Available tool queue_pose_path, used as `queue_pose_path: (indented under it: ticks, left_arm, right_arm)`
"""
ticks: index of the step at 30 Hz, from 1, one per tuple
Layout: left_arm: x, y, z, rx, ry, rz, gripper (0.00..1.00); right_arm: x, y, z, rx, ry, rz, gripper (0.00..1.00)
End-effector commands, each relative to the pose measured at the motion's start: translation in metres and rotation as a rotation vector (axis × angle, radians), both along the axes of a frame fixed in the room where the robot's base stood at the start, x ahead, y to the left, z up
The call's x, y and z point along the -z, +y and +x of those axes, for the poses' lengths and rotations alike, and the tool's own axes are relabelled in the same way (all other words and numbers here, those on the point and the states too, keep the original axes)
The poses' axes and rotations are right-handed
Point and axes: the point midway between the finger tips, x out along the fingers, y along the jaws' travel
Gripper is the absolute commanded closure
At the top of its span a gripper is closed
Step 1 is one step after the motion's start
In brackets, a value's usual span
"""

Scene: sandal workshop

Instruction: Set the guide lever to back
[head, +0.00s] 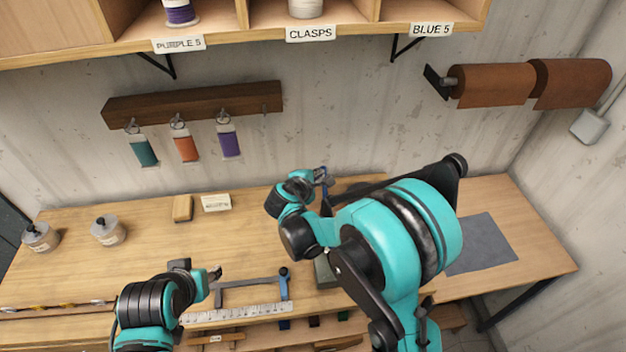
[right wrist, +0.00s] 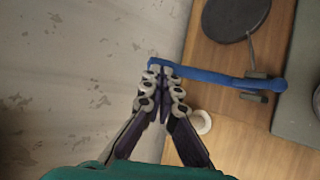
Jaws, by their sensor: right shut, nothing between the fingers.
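A blue lever (right wrist: 215,76) crosses the middle of the right wrist view, one end on a grey pivot (right wrist: 258,88). In the head view a small part of the blue lever (head: 326,197) shows behind my right arm. My right gripper (head: 322,176) is shut and empty. In the right wrist view its fingertips (right wrist: 160,70) are at the lever's free end; I cannot tell whether they touch it. My left gripper (head: 214,274) is low at the left of a grey bar jig; its opening is unclear.
The grey bar jig with a blue end post (head: 284,284) stands behind a white ruler (head: 235,313). A dark round disc (right wrist: 236,14) and grey machine body lie near the lever. Lidded jars (head: 108,232) stand left. A grey mat (head: 482,243) lies right. The wall is close behind.

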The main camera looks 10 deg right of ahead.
Motion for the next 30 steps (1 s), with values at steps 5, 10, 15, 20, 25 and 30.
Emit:
queue_pose_path:
  ticks: [5,10,15,20,25,30]
  left_arm:
    - [0.001,0.000,0.000,0.000,0.000,0.000,0.60]
    - [0.001,0.000,0.000,0.000,0.000,0.000,0.60]
    - [0.003,0.000,0.000,0.000,0.000,0.000,0.60]
    - [0.018,0.000,0.000,0.000,0.000,0.000,0.60]
    - [0.021,0.000,0.000,0.000,0.000,0.000,0.60]
    - [0.020,0.000,0.000,0.000,0.000,0.000,0.60]
  right_arm:
    - [0.003,-0.003,0.005,0.000,0.000,0.000,1.00]
    - [0.003,-0.003,0.005,-0.001,0.000,0.001,1.00]
    - [0.005,-0.003,0.007,0.000,0.000,0.000,1.00]
    - [0.013,-0.003,0.020,0.000,0.000,0.000,1.00]
    - [0.014,-0.003,0.027,-0.001,0.000,0.001,1.00]
    - [0.012,-0.003,0.027,-0.001,0.000,0.001,1.00]
